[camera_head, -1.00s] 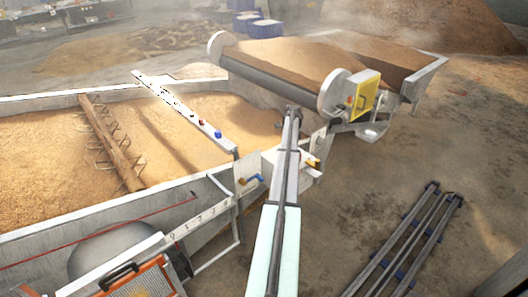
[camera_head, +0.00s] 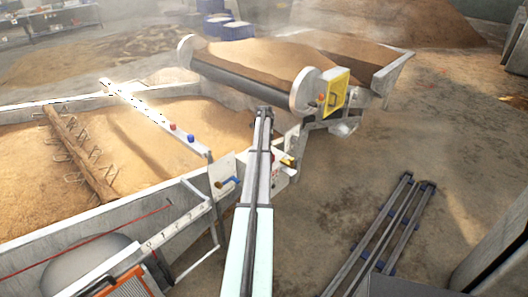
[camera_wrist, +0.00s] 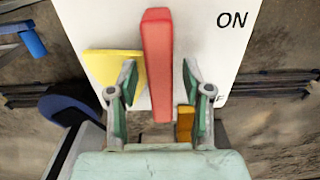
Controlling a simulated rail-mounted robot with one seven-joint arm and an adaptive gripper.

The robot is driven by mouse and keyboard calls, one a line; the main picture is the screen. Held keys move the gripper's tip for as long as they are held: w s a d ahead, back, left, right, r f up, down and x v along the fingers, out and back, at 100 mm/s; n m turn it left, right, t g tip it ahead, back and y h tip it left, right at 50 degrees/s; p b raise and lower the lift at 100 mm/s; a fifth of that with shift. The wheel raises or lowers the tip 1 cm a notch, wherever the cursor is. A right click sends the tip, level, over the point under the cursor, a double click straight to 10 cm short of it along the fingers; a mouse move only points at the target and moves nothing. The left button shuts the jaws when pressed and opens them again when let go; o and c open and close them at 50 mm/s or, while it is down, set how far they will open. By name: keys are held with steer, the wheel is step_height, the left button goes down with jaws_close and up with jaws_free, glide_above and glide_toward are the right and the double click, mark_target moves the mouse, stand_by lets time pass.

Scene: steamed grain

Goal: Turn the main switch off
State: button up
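The main switch's red lever (camera_wrist: 157,65) stands upright in the wrist view, in front of a white panel (camera_wrist: 210,60) marked ON at upper right. A letter F shows lower down, partly hidden by my gripper. My gripper (camera_wrist: 158,92) is open, with one finger on each side of the lever's lower part. A gap shows between the lever and each finger. In the head view, a small white box (camera_head: 283,178) with a yellow part sits just right of my arm. My fingers cannot be made out there.
A blue handle (camera_head: 229,182) sits left of my arm; a blue lever (camera_wrist: 32,40) shows in the wrist view. A grain trough (camera_head: 60,247) lies left, and a roller machine with a yellow box (camera_head: 336,91) behind. Metal rails (camera_head: 385,235) lie on the right floor, with bare ground around.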

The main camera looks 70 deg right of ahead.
step_height(320, 180, up, 12)
stand_by(0.8)
